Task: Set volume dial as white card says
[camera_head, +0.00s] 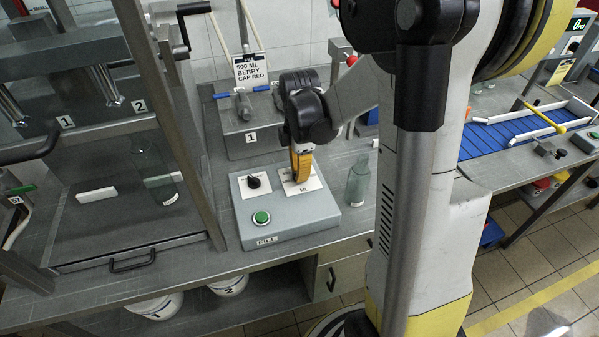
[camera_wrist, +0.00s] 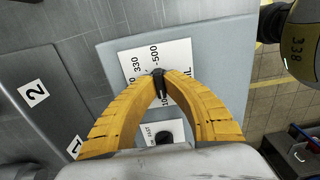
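The white card (camera_head: 250,70) stands at the back of the bench and reads "FILL 500 ML BERRY CAP RED". The grey control box (camera_head: 262,224) has a green button, a black knob (camera_head: 254,182) on the left and the white volume plate (camera_head: 310,183) on the right. My gripper (camera_head: 301,177) points down over that plate. In the wrist view, my gripper's yellow fingers (camera_wrist: 160,82) close together around the black volume dial (camera_wrist: 160,90). Marks 330 and 500 and part of "ML" show on the plate. The fingers cover much of the dial, and its pointing direction is unclear.
A clear bottle (camera_head: 358,182) stands right of the box, close to my arm. A grey unit marked 1 (camera_head: 249,140) is behind it. At left, a framed station holds another bottle (camera_head: 150,170).

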